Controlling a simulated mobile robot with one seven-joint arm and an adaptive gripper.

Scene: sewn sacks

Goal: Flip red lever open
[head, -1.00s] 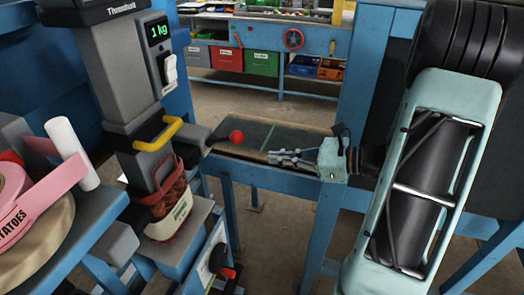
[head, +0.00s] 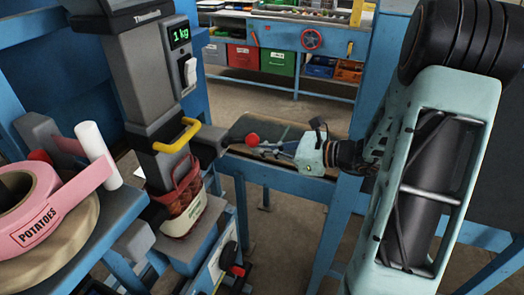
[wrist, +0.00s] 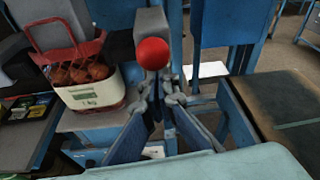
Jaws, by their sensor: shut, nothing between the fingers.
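The lever shows as a red ball knob (head: 252,139) at the right side of the grey bagging machine, at the end of a dark arm. In the wrist view the red knob (wrist: 152,53) is large, just beyond and above my fingertips, in front of a grey block. My gripper (head: 264,150) reaches in from the right, its tips close to the knob. In the wrist view my gripper (wrist: 160,92) is shut and holds nothing. I cannot tell whether it touches the knob. The lever's pivot is hidden.
A red net sack of potatoes (wrist: 78,75) hangs below. A pink tape roll (head: 28,205) lies at left. A blue-framed conveyor (head: 290,183) runs under my gripper.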

